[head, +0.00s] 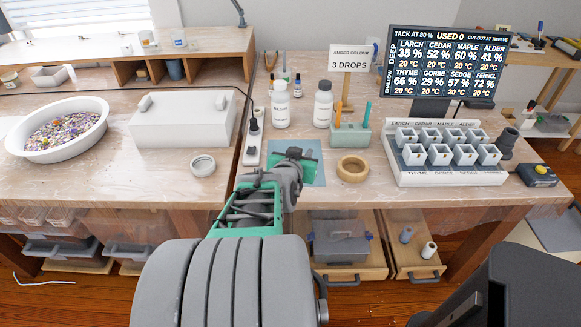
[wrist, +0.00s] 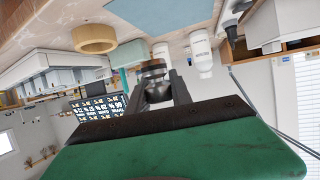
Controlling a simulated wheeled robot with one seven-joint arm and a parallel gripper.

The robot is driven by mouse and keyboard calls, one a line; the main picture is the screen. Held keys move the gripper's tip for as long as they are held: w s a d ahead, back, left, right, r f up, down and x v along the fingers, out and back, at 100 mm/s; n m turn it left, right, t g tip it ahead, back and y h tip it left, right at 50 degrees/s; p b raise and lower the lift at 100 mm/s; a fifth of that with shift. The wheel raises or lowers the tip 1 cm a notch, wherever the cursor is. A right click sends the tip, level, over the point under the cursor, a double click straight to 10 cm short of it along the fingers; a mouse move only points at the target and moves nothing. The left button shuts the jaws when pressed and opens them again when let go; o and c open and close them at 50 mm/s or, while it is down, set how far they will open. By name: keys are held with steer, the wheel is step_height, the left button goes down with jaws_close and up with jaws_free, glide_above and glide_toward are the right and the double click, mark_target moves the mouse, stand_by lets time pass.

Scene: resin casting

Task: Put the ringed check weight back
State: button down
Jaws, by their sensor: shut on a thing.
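My gripper (wrist: 158,88) is shut on the ringed check weight (wrist: 154,70), a small grey metal piece with a knob-like end and a band, held between the two dark fingers in the wrist view. In the head view my gripper (head: 297,154) is above the blue-grey mat (head: 314,176) at the middle of the bench. The weight cannot be made out there, as my gripper hides it. The wrist view is upside down, and the mat (wrist: 170,12) shows at its top.
A wooden ring (head: 352,169) lies right of the mat, with a green holder (head: 349,136) behind it. Two white bottles (head: 280,108) stand behind my gripper.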

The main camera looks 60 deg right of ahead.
steer(key=w+d+f+b, duration=0.4)
steer(key=w+f, duration=0.1)
steer(key=w+d+f+b, duration=0.2)
steer(key=d+f, duration=0.1)
steer(key=shift+w+f, duration=0.2)
steer(key=shift+w, duration=0.05)
steer(key=shift+w+d+f+b, duration=0.15)
steer(key=shift+f+b, duration=0.4)
steer(key=shift+f, duration=0.3)
steer(key=shift+w+d+f+b, duration=0.1)
steer(key=shift+f+b, duration=0.4)
steer(key=shift+f, duration=0.3)
steer(key=shift+f, duration=0.25)
steer(key=c, duration=1.1)
jaws_free()
steer(key=shift+a, duration=0.1)
steer(key=shift+c, duration=0.2)
